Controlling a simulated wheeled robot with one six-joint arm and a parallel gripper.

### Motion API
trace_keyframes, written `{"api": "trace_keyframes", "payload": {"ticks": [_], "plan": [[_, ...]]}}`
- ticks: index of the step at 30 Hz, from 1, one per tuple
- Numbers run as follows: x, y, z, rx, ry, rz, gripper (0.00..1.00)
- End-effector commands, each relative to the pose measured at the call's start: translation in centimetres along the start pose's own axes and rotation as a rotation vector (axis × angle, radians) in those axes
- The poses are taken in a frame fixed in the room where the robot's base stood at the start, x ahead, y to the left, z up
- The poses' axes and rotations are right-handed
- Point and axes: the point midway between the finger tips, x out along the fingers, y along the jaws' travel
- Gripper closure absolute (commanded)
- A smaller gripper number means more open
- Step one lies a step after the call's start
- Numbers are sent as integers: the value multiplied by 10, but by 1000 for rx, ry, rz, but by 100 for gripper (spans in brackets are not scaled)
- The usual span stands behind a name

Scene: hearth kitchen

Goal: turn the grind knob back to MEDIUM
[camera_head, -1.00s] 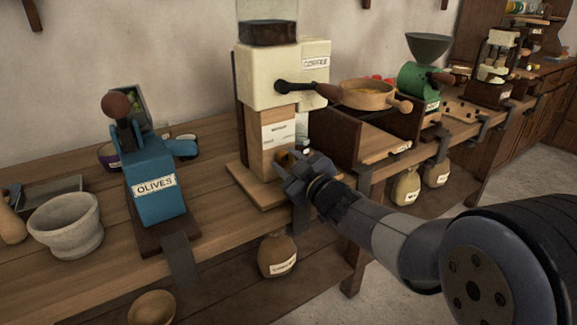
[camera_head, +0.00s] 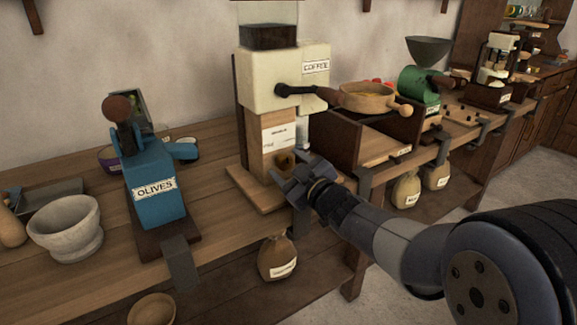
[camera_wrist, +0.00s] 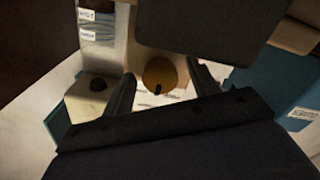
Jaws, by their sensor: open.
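The cream coffee grinder (camera_head: 262,85) stands on the bench, with a crank handle (camera_head: 310,91) on its front and a wooden lower body carrying a paper label. The round brass-brown grind knob (camera_head: 284,162) is low on that body. In the wrist view the knob (camera_wrist: 160,74) shows with a dark mark at its lower edge; the scale lettering around it is too blurred to read. My gripper (camera_head: 283,180) is in front of the knob and apart from it. In the wrist view its two fingers (camera_wrist: 160,90) are open, one on each side of the knob.
The blue olives press (camera_head: 153,185) and a stone mortar (camera_head: 66,226) stand to the left. A wooden box with a round sieve (camera_head: 368,97) and a green mill (camera_head: 420,85) are on the right.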

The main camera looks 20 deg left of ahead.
Motion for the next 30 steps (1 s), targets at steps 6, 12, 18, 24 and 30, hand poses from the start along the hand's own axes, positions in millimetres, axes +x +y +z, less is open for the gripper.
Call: {"api": "trace_keyframes", "payload": {"ticks": [6,12,18,24,30], "plan": [[-30,1,-1,0,-2,2,43],[-69,2,-2,-1,-1,3,43],[-97,1,-1,-1,0,2,43],[-105,0,0,-1,0,0,43],[-105,0,0,-1,1,0,43]]}}
